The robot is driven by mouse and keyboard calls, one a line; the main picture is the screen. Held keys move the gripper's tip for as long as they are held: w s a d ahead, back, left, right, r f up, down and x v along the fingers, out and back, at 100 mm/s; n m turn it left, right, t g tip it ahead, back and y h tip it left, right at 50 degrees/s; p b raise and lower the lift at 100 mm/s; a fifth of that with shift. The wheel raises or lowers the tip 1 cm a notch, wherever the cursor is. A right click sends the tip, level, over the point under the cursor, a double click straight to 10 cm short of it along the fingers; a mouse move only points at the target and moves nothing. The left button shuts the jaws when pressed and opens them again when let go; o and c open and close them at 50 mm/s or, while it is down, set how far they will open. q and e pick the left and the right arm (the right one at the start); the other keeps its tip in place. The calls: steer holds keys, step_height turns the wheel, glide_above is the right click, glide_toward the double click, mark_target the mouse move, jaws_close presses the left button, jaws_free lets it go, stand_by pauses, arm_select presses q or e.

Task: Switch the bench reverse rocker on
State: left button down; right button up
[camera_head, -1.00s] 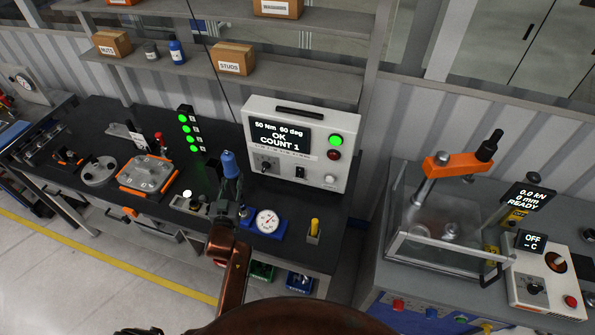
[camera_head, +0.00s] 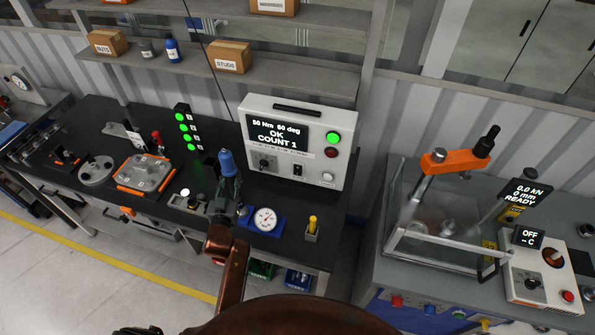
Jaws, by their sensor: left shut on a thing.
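My left gripper (camera_head: 228,182) is upright over the bench, left of the box and apart from the rocker. It is shut on a blue-topped tool (camera_head: 227,162). The tool's lower part is hidden by the gripper. My right gripper is not in view.
A dial gauge on a blue base (camera_head: 266,220) and a yellow-handled item (camera_head: 312,226) stand in front of the box. An orange-edged fixture (camera_head: 145,175) and a green-lit light stack (camera_head: 186,128) are to the left. A press with an orange arm (camera_head: 455,162) stands at right.

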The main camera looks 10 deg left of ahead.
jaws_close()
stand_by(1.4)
